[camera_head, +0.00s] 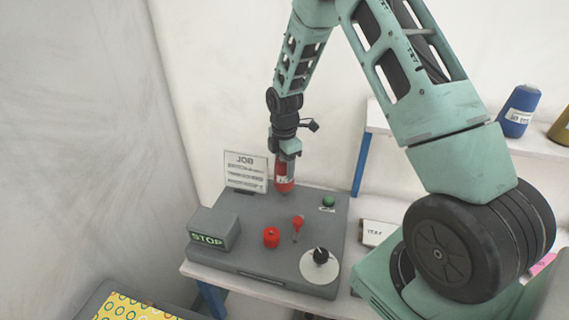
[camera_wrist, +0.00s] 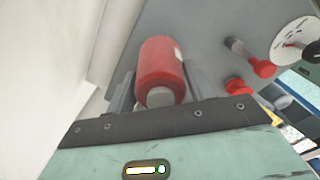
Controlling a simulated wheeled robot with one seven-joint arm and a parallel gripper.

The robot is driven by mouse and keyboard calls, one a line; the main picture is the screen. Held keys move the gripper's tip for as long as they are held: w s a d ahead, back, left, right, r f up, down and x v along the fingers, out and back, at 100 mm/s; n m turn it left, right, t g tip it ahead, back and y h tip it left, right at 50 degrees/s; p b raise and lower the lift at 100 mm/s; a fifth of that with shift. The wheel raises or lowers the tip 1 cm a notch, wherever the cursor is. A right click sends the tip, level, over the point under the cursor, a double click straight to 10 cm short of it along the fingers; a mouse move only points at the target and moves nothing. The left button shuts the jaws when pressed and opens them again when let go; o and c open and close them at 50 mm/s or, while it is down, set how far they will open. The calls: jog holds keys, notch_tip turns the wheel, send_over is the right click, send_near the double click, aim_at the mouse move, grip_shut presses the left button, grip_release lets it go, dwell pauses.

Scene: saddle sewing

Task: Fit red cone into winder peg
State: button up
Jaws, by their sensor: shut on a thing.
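The red cone (camera_head: 284,183) is upright in my gripper (camera_head: 286,160), at the back of the grey machine (camera_head: 246,215). In the wrist view the red cone (camera_wrist: 162,68) sits between the two fingers of my gripper (camera_wrist: 155,92), with its pale end facing the camera. The gripper is shut on the cone. The winder peg is not visible; the cone and gripper may hide it. I cannot tell whether the cone touches the machine top.
A JOB sign (camera_head: 246,170) stands close behind left. A blue cone (camera_head: 520,110) stands on the right shelf.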

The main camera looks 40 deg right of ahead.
jog(key=shift+f+b, duration=1.1)
jog(key=shift+f, duration=0.7)
jog(key=o, duration=1.2)
jog(key=shift+c, duration=0.2)
notch_tip(320, 180, up, 18)
jog(key=b, duration=0.3)
jog(key=shift+f+b, duration=0.25)
jog(key=shift+b, duration=0.15)
